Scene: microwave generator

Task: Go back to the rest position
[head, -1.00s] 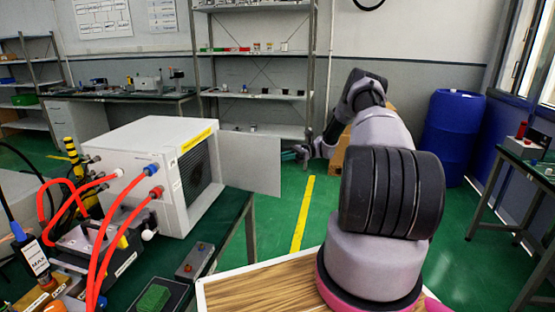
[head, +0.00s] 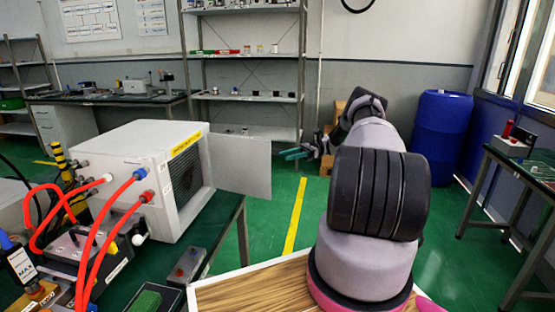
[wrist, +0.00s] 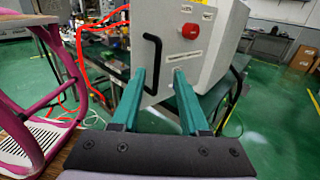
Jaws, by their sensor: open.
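My gripper (wrist: 158,95) is open in the wrist view, its two green fingers apart with nothing between them. Beyond the fingers is the white microwave generator box (wrist: 185,45), with a black handle and a red knob on its face. In the head view my gripper (head: 297,154) shows small beyond my arm, to the right of the box's open door panel (head: 240,165). The white box (head: 150,175) stands on the green bench at left, with red hoses on its near side. My gripper appears apart from it.
A green-topped bench (head: 225,232) carries the box and a small grey switch box (head: 187,266). A blue barrel (head: 440,137) stands at the back right. A side table (head: 530,168) is at the right. Shelves (head: 245,95) line the back wall. Green floor is clear around the yellow line (head: 295,215).

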